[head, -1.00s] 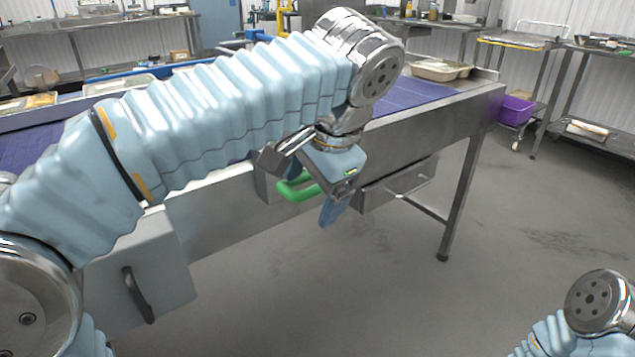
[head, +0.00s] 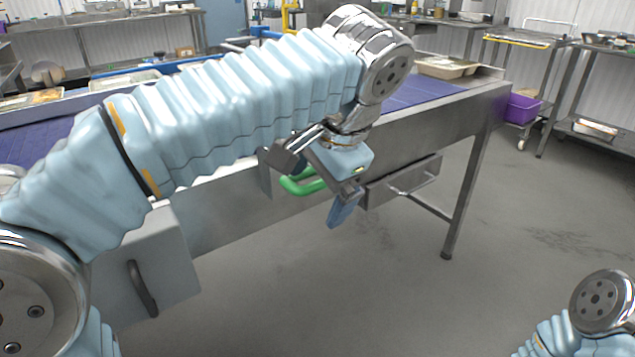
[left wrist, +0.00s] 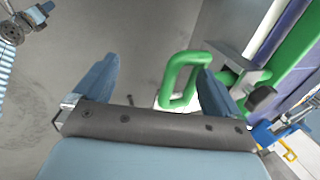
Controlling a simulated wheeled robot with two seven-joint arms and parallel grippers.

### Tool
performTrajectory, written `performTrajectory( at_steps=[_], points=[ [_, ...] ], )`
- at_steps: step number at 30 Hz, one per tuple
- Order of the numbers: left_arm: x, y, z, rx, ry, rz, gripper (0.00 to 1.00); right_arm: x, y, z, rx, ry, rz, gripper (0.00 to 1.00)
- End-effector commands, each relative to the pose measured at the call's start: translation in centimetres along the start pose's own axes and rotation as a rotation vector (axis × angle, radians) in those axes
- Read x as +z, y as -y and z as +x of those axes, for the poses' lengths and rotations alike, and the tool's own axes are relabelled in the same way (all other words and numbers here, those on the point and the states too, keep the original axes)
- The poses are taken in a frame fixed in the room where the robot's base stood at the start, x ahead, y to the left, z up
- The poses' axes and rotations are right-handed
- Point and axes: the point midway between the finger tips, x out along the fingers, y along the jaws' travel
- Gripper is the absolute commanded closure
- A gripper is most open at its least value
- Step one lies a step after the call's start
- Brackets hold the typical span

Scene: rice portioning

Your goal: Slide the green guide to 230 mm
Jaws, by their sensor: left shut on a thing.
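The green guide's looped handle (head: 300,186) hangs at the front side of the conveyor in the head view. In the left wrist view the green handle (left wrist: 180,82) stands between my two blue fingers, close to the right one, and a long green rail (left wrist: 298,62) runs behind it. My left gripper (head: 322,186) is at the handle, shut on it; one blue finger points down in front, and the other is mostly hidden. It also shows in the left wrist view (left wrist: 157,90). No scale reading is legible.
The blue conveyor belt (head: 425,92) carries trays, including a beige tray (head: 445,66) at its right end. A grey box with a black handle (head: 142,288) is at lower left. A metal drawer-like box (head: 400,183) sits right of my gripper. The floor in front is clear.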

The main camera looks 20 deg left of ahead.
Motion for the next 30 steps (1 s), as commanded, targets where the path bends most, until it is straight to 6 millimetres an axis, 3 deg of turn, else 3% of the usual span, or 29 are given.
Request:
performTrajectory(
  at_steps=[1, 30],
  points=[
    [0.3, -0.7, 1.3, 0.019, 0.038, 0.004, 0.23, 0.0, -0.1, 0.4, 0.0, 0.0, 0.0, 0.57],
    [0.3, -2.6, 0.5, 0.018, 0.036, 0.006, 0.22, 0.0, -0.1, 0.3, 0.0, 0.0, 0.0, 0.57]
  ],
)
